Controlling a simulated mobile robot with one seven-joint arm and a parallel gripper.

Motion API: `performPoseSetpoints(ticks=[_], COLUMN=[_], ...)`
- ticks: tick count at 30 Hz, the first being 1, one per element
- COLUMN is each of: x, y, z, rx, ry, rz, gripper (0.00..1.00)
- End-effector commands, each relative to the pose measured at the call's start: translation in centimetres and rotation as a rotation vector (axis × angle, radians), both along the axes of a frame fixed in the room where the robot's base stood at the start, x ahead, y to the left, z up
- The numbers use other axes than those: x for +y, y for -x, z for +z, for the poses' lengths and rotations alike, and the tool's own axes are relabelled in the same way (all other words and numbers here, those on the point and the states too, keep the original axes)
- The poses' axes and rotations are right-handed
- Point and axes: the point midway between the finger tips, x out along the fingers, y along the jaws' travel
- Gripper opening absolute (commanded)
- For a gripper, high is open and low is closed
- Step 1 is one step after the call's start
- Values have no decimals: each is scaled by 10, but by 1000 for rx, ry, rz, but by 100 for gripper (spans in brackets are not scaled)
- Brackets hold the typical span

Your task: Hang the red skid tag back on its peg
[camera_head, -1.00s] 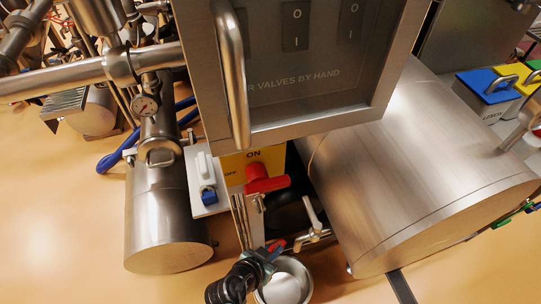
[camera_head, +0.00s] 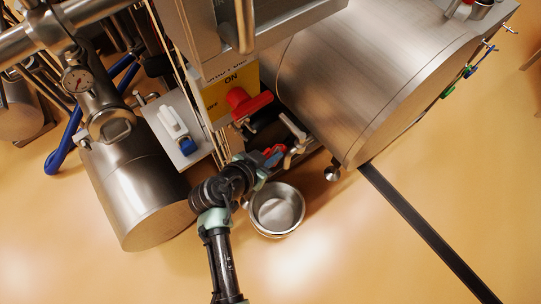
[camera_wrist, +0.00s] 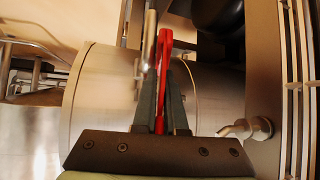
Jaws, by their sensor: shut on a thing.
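The red skid tag (camera_wrist: 164,75) shows edge-on between my gripper's fingers (camera_wrist: 162,98) in the wrist view, and the gripper is shut on it. In the head view my gripper (camera_head: 265,162) reaches in between the yellow switch plate and the large steel drum. A bit of red (camera_head: 274,151) shows at its fingertips, beside a steel valve handle (camera_head: 294,130). In the wrist view a metal rod (camera_wrist: 148,45) stands just left of the tag; whether they touch is unclear. I cannot pick out the tag's peg with certainty.
A red rotary handle (camera_head: 247,103) sticks out of the yellow plate (camera_head: 218,105) near my gripper. A steel bowl (camera_head: 276,209) stands below it. The large drum (camera_head: 350,75) is at right, a smaller cylinder (camera_head: 135,190) at left. Open floor lies in front.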

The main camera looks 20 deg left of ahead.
Motion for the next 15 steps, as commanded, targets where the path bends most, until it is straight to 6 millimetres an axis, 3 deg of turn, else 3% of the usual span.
performPoseSetpoints(ticks=[15], x=[26], y=[-19], z=[-5], rx=[2], ry=[0], rz=[2], gripper=[0])
